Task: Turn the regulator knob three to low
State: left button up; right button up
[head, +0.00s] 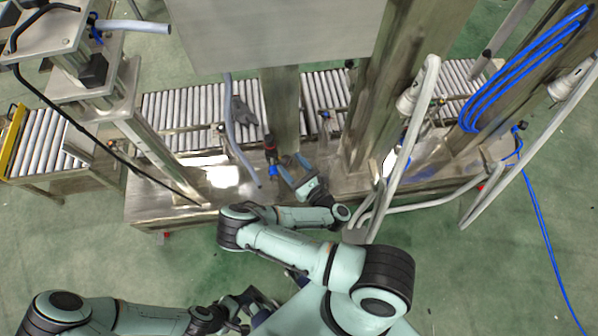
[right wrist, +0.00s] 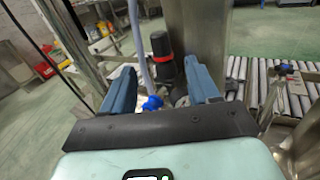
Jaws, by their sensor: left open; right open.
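A black regulator knob with a red ring (head: 269,143) stands upright on the metal machine bed. It also shows in the right wrist view (right wrist: 158,45), beyond and between my right fingertips. A blue fitting (right wrist: 152,103) is below it. I cannot tell which number this knob has, nor read its setting. My right gripper (head: 287,168) is open, with blue fingers (right wrist: 160,82) spread apart; it is close to the knob, and contact is not clear. My left gripper (head: 254,302) is low in the head view, open and away from the machine, partly hidden by my own arm.
A roller conveyor (head: 185,108) runs behind the bed. A steel post (head: 283,105) stands just behind the knob, and a grey hose (head: 236,140) hangs to its left. Thick pale pipes (head: 412,135) rise to the right. Blue hoses (head: 520,75) hang farther right. Green floor lies in front.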

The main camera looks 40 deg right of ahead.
jog(key=shift+s+r, duration=0.1)
jog(key=shift+s, duration=1.6)
